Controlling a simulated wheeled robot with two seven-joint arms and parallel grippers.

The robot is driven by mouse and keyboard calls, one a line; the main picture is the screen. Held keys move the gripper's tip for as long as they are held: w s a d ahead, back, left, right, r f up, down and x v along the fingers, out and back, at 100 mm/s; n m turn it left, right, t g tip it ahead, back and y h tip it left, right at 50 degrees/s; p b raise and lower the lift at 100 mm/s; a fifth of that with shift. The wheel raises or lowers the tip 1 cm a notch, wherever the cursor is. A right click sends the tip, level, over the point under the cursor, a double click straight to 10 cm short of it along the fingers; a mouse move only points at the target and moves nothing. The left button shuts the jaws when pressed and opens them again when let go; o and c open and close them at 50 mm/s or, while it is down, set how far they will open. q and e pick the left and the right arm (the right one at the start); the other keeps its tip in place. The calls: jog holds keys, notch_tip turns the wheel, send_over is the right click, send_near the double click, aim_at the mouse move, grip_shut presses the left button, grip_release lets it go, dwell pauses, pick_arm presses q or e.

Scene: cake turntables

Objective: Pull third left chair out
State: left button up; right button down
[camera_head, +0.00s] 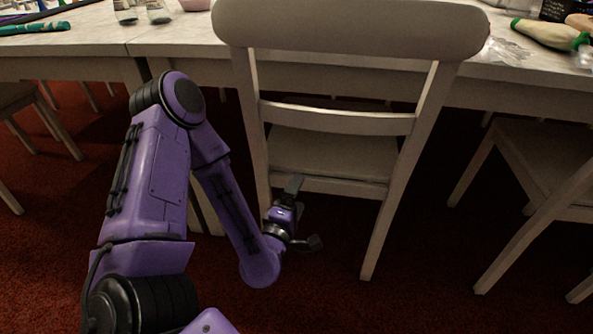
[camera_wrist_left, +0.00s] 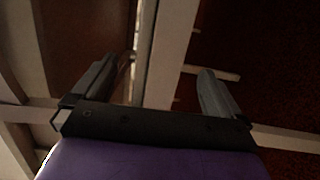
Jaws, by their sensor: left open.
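A whitish wooden chair (camera_head: 350,25) stands in front of me in the head view, its back toward me and its seat (camera_head: 332,152) under the table edge. My left gripper (camera_head: 304,212) is low at the chair's left rear leg, below seat height. In the left wrist view the fingers of this gripper (camera_wrist_left: 165,85) are spread apart, with a pale upright chair part (camera_wrist_left: 158,55) showing between them. I cannot tell whether a finger touches it. My right gripper is not in view.
The long pale table (camera_head: 170,35) runs across the back with glasses, a bowl and a piping bag (camera_head: 545,33) on it. Another chair (camera_head: 540,160) stands at right and part of one at far left (camera_head: 15,97). Red carpet (camera_head: 330,290) is clear in front.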

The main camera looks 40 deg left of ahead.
aim_at(310, 170)
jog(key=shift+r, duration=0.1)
pick_arm(q)
jog(key=b+x, duration=0.1)
jog(key=x, duration=0.8)
jog(key=shift+f, duration=0.1)
jog(key=shift+x, duration=0.8)
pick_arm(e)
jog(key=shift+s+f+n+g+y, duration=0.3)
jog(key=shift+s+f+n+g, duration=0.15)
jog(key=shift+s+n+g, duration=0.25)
